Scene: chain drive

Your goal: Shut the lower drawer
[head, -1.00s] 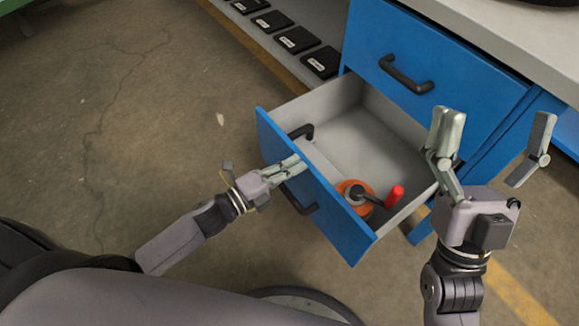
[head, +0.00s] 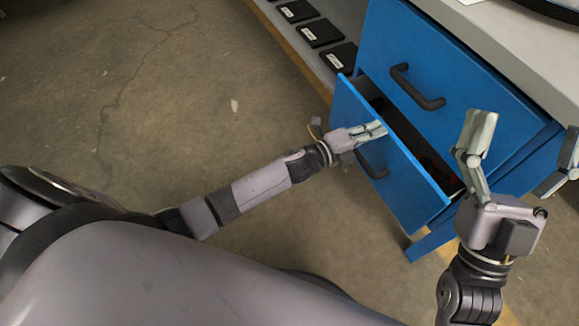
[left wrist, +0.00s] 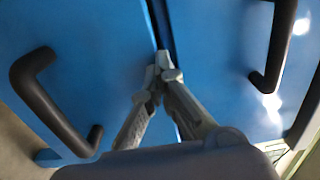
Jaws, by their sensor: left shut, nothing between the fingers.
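In the left wrist view my left fingertips (left wrist: 163,64) are close to the gap; contact is hard to tell. My right gripper (head: 522,165) is open, fingers spread wide, to the right of the lower drawer. The drawer's contents are mostly hidden.
The closed upper drawer (head: 440,75) with its black handle (head: 417,87) sits above. A grey worktop (head: 500,45) covers the blue cabinet. A shelf with several black labelled items (head: 320,33) stands at the left of the cabinet. The floor to the left is clear.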

